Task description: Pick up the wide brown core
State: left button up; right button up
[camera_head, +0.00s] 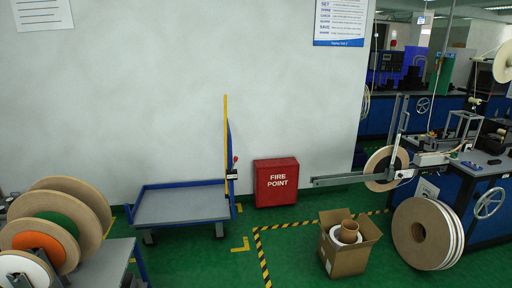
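A brown cardboard core (349,231) stands in an open cardboard box (350,260) on the green floor, right of centre. Its open top end shows above the box flaps, and its lower part is hidden. A white ring or roll (336,236) is in the box too, against or around the core; I cannot tell which. Neither of my grippers is in view.
A large tape roll (447,233) leans by the blue machine bench at the right. Yellow-black floor tape (262,258) lies left of the box. A blue cart (180,207) and red fire box (276,182) stand by the wall. Several spools (88,195) are at the left.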

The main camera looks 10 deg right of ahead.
aim_at(348, 233)
jog(key=i+z, duration=0.2)
jog(key=i, duration=0.6)
jog(key=i+j+z, duration=0.2)
jog(key=i, duration=0.6)
jog(key=i+z, duration=0.3)
jog(key=i, duration=0.15)
jog(key=i+j+z, duration=0.1)
jog(key=i+z, duration=0.15)
jog(key=i, duration=0.2)
jog(key=i+j+z, duration=0.3)
jog(key=i, duration=0.15)
jog(key=i+j+z, duration=0.2)
jog(key=i, duration=0.25)
jog(key=i+z, duration=0.2)
jog(key=i, duration=0.25)
jog(key=i+j+z, duration=0.2)
jog(key=i, duration=0.2)
